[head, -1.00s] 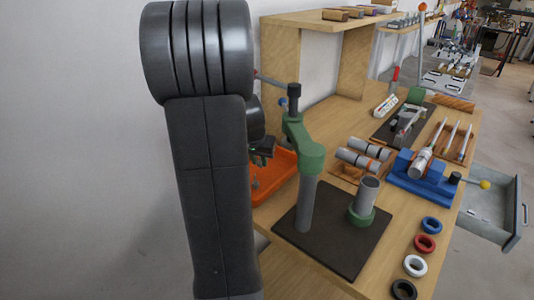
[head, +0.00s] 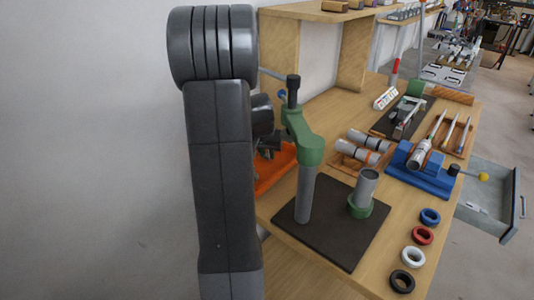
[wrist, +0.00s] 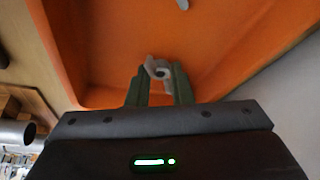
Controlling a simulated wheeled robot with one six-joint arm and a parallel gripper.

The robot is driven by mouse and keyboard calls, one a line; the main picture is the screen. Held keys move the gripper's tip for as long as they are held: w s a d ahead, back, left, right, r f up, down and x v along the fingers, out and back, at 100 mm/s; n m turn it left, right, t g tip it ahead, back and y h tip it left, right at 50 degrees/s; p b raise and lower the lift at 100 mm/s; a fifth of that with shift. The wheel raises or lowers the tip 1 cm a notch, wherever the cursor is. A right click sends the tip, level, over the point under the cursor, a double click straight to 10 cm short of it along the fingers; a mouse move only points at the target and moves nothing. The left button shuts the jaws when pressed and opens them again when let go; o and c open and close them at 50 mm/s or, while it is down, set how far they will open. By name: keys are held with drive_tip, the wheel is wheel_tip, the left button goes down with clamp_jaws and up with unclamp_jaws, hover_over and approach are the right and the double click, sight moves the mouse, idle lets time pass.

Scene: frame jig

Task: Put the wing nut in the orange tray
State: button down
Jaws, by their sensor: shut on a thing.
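The orange tray (head: 272,172) lies on the bench's left end, partly hidden behind my arm in the head view. Its orange floor and walls (wrist: 110,50) fill much of the wrist view. My gripper (wrist: 158,78) is shut on a small grey piece with a hole, which looks like the wing nut (wrist: 157,67), between its green fingertips. The gripper is over the tray; whether the nut touches the tray floor I cannot tell. In the head view my gripper (head: 267,152) is dark and the nut is not discernible.
Another small grey piece (wrist: 182,4) shows in the tray at the wrist view's top edge. A green press with a grey post (head: 305,195) stands close right of the tray on a dark plate (head: 345,240). Coloured rings (head: 422,236) lie at the bench's front right.

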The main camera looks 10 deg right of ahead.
drive_tip(key=shift+f, duration=0.2)
drive_tip(key=c, duration=1.3)
unclamp_jaws()
drive_tip(key=shift+r, duration=0.15)
drive_tip(key=shift+r, duration=0.25)
drive_tip(key=v, duration=1.1)
drive_tip(key=shift+s+r, duration=0.2)
drive_tip(key=shift+r, duration=0.05)
drive_tip(key=shift+a, duration=0.1)
